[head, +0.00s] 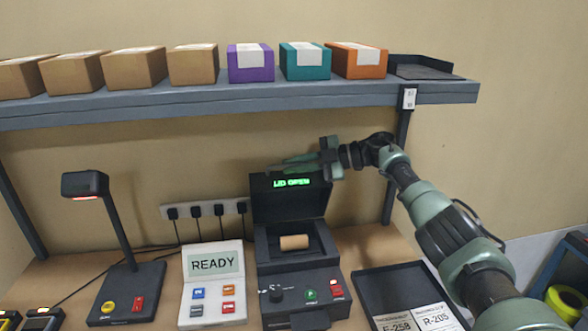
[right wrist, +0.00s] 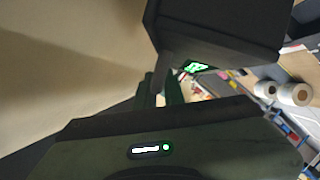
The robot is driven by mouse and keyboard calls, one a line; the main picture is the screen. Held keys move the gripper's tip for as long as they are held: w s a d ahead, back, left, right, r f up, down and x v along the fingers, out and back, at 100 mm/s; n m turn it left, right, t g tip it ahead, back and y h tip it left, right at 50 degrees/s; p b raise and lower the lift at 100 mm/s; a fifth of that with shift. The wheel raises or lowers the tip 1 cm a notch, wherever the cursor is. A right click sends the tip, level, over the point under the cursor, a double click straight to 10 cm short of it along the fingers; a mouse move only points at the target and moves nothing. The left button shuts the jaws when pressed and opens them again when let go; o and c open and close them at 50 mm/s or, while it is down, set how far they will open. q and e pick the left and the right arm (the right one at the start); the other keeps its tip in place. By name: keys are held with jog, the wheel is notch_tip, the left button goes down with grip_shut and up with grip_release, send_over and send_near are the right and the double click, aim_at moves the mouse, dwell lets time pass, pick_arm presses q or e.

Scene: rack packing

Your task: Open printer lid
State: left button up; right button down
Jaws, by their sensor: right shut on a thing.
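The black printer (head: 290,285) stands on the table, with its lid (head: 285,203) raised upright at the back. A green display on the lid reads "LID OPEN". A brown paper roll (head: 294,242) lies in the open bay. My right gripper (head: 282,166) is at the lid's upper edge, shut on the lid. In the right wrist view the fingers (right wrist: 165,90) meet beside the dark lid (right wrist: 215,35); the exact contact is hidden. My left gripper is in neither view.
A shelf (head: 240,103) with several boxes runs above the lid and my right gripper. A scanner stand (head: 125,285) and a white panel reading "READY" (head: 213,285) stand left of the printer. A black tray with label cards (head: 400,275) lies at the right.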

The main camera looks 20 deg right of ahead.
jog(key=c, duration=1.5)
grip_release()
jog(key=b+v, duration=0.2)
jog(key=v, duration=0.5)
jog(key=shift+f, duration=0.1)
jog(key=shift+s+d+r+b, duration=0.15)
jog(key=shift+d+r+b, duration=0.05)
jog(key=shift+d+b, duration=0.15)
